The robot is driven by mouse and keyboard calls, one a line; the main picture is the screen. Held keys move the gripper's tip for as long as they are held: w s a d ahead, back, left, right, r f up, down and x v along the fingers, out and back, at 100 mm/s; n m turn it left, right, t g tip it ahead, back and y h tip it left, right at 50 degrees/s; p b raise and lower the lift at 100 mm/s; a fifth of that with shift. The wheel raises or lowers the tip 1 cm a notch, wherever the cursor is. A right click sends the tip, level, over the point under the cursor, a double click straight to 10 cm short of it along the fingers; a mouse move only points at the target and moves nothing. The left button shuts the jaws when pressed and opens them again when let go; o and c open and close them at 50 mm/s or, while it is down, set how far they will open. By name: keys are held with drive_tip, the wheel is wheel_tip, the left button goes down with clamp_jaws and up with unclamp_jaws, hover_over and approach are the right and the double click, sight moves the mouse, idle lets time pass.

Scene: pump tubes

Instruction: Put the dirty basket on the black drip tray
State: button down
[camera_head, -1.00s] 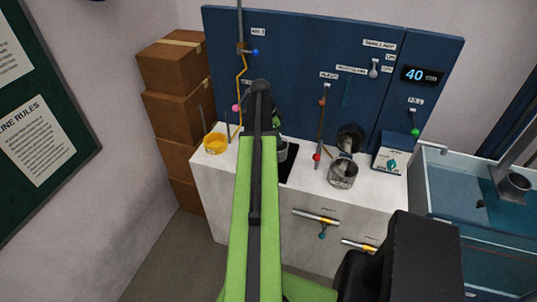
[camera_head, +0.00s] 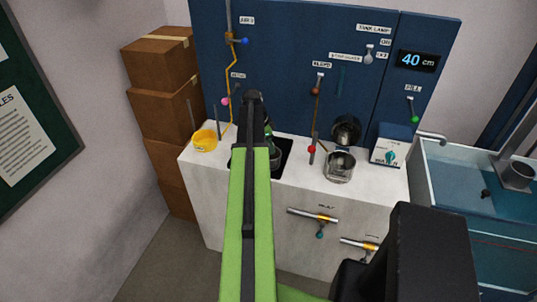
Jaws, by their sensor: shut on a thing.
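The black drip tray (camera_head: 286,150) is a dark rectangle in the white counter top, partly covered by my arm. My gripper (camera_head: 268,138) is over its left part, mostly hidden behind my green and black arm. It is shut on a grey round thing, which I take for the dirty basket (camera_head: 276,158). Only its right side shows, over the tray. I cannot tell whether its bottom touches the tray.
A yellow ring-shaped holder (camera_head: 205,141) stands left on the counter (camera_head: 215,165). A clear round vessel (camera_head: 339,166) and a red-knobbed rod (camera_head: 312,149) stand to the right. Cardboard boxes (camera_head: 160,68) are stacked left.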

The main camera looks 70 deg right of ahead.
drive_tip(key=c, duration=1.6)
unclamp_jaws()
drive_tip(key=shift+f, duration=0.15)
drive_tip(key=o, duration=0.5)
drive_tip(key=shift+c, duration=0.2)
drive_tip(key=p+v, duration=1.2)
drive_tip(key=shift+r, duration=0.25)
